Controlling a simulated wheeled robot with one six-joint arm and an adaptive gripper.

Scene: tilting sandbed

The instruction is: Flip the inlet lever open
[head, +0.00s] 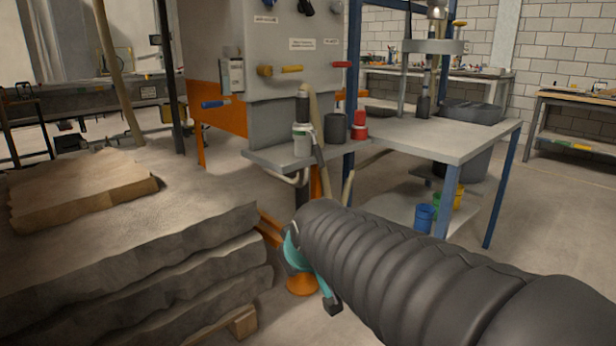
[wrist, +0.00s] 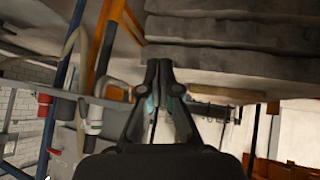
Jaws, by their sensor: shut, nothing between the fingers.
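The panel labels are too small to read, so I cannot tell which is the inlet lever. My gripper (wrist: 158,66) is shut and empty in the wrist view, its fingers together near the stacked slabs. It is well below and apart from the handles. In the head view my arm hides most of it.
Rough stone-like slabs (head: 130,250) are stacked at the left. A grey table (head: 440,137) with blue legs stands right. Floor at far right is clear.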

